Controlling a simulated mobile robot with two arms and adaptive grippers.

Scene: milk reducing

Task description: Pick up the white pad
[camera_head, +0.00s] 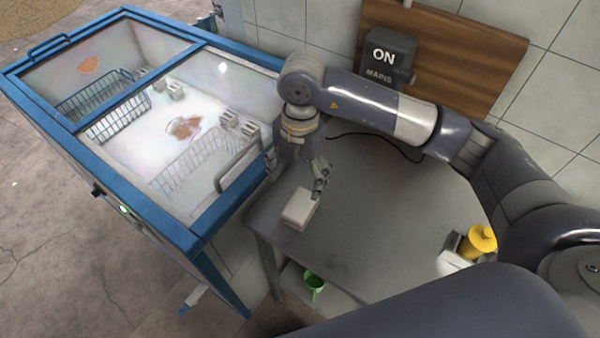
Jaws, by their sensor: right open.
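The white pad (298,210) is a small, pale, thick block lying on the grey table near its left edge. My right gripper (320,184) points down just behind and to the right of the pad. It is open, and nothing shows between its fingers. Its fingertips are close to the pad's far right end; whether they touch it I cannot tell. My left gripper is out of view.
A blue-framed glass-topped freezer (190,242) with wire baskets stands left of the table (370,215). A yellow object (480,240) sits at the table's right. A green cup (314,284) is below the front edge. A mains switch box (390,55) hangs on the wall behind.

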